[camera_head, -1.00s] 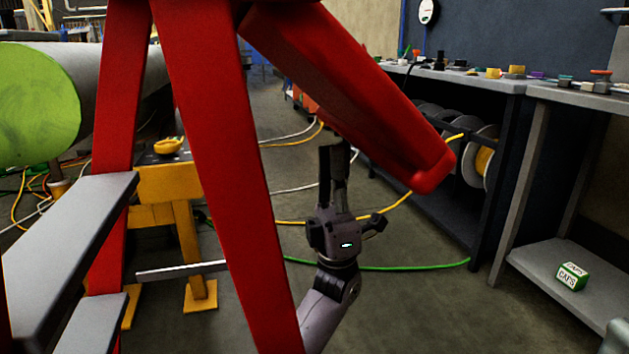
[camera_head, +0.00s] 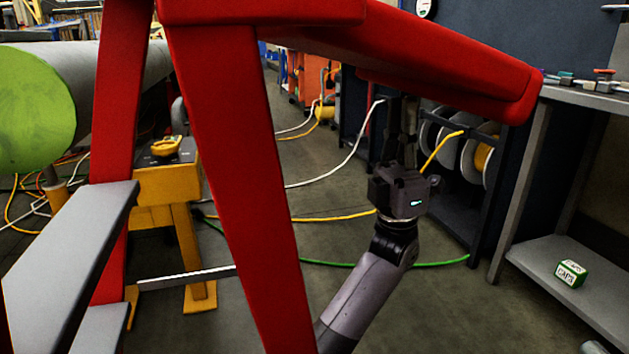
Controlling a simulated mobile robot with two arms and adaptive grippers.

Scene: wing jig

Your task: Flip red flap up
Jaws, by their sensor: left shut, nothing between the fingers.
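The red flap (camera_head: 440,62) reaches out to the right from the top of the red frame (camera_head: 228,150), sloping slightly down toward its free end. My left gripper (camera_head: 403,105) is below the flap, pointing up, with its fingers shut and empty. The fingertips are at the flap's underside and seem to touch it; their very ends are dark and hard to make out. My right gripper is not in view.
Grey steps (camera_head: 75,240) stand at the left of the red frame. A yellow stand (camera_head: 165,185) is behind it. Cable reels (camera_head: 470,150) and a grey shelf (camera_head: 560,265) with a green box (camera_head: 571,274) stand at the right. Cables cross the floor.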

